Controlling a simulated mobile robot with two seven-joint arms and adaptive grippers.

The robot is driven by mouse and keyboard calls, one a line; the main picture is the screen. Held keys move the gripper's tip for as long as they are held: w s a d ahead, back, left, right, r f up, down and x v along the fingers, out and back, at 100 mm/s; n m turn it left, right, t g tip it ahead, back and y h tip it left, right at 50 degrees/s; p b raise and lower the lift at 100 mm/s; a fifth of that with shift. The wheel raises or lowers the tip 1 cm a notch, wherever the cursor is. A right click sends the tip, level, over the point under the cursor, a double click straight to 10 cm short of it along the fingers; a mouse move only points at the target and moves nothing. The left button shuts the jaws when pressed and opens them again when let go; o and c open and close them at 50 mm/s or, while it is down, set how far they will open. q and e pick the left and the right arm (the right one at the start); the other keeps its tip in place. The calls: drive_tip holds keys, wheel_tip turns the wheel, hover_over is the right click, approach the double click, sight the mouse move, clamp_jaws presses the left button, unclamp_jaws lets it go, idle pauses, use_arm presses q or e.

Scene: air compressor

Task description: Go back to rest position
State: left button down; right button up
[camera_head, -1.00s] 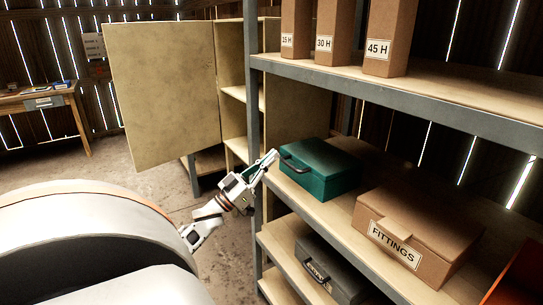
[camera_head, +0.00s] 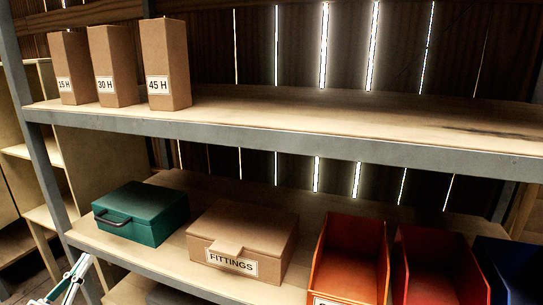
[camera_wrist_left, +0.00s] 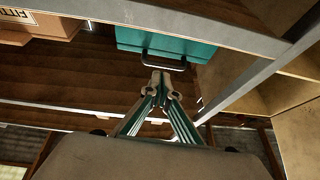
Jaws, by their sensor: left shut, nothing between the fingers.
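My left gripper (camera_head: 70,281) shows at the lower left edge of the head view, below and in front of the green case (camera_head: 141,214). In the left wrist view the gripper (camera_wrist_left: 161,82) has its fingertips together, with nothing between them. The black handle (camera_wrist_left: 164,62) of the green case (camera_wrist_left: 165,45) appears just beyond the fingertips; whether they touch it cannot be told. The case stands closed on the middle shelf in the head view. My right gripper is not in view.
The shelf's grey edge (camera_head: 290,138) and left post (camera_head: 42,140) are close to my left arm. A FITTINGS box (camera_head: 243,245), an orange bin (camera_head: 350,262) and a red bin (camera_head: 440,270) stand right of the case. Several tall cartons stand on the upper shelf.

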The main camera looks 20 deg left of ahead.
use_arm(q)
drive_tip(key=s+d+f+g+p, duration=0.25)
drive_tip(key=d+f+g, duration=0.35)
drive_tip(key=d+f, duration=1.05)
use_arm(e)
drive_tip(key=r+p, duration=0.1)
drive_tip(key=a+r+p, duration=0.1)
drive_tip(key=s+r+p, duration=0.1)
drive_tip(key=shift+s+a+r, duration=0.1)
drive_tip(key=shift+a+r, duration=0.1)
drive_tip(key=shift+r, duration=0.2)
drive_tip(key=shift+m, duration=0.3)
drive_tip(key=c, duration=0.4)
use_arm(q)
drive_tip(key=s+d+f+m+g, duration=0.1)
drive_tip(key=s+d+f+g, duration=0.1)
drive_tip(key=s+d, duration=0.2)
drive_tip(key=s+d+f+m+g+h, duration=0.1)
drive_tip(key=s+d+f+g, duration=0.1)
drive_tip(key=d, duration=0.8)
drive_tip(key=s+d+f+m+g, duration=0.2)
drive_tip(key=s+d+f, duration=0.2)
drive_tip(key=s+d, duration=0.2)
drive_tip(key=shift+d+f+h, duration=0.2)
drive_tip(key=shift+d+h, duration=0.2)
drive_tip(key=shift+d, duration=0.7)
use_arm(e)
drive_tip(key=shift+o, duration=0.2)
